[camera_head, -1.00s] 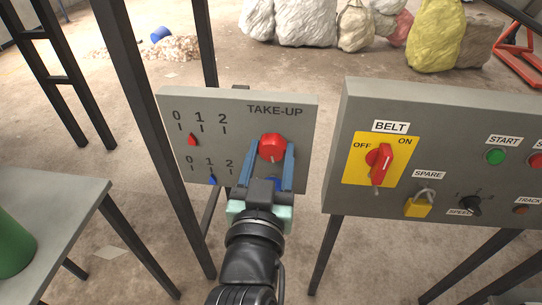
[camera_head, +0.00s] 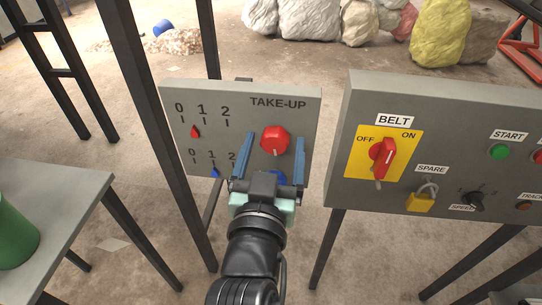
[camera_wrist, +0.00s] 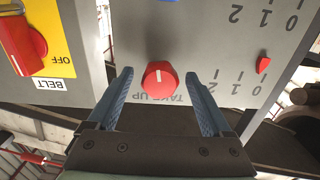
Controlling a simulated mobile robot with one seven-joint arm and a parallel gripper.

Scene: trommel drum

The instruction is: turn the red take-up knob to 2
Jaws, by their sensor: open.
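The red take-up knob (camera_head: 275,139) is on the grey TAKE-UP panel (camera_head: 310,115), right of its printed scales. It also shows in the wrist view (camera_wrist: 158,83). Its white mark points down in the head view. My gripper (camera_head: 271,146) is open, with one blue finger on each side of the knob and a gap to it on both sides (camera_wrist: 160,75). The red pointer (camera_head: 195,131) stands between 0 and 1 on the upper scale. The blue pointer (camera_head: 214,173) is near 1 on the lower scale. A blue knob (camera_head: 278,176) below the red one is partly hidden.
The BELT panel (camera_head: 335,180) is close on the right, with a red switch (camera_head: 382,157), yellow padlock (camera_head: 421,201) and buttons. A dark post (camera_head: 150,130) stands left of the TAKE-UP panel. A grey table (camera_head: 70,180) with a green cylinder (camera_head: 15,230) is at left.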

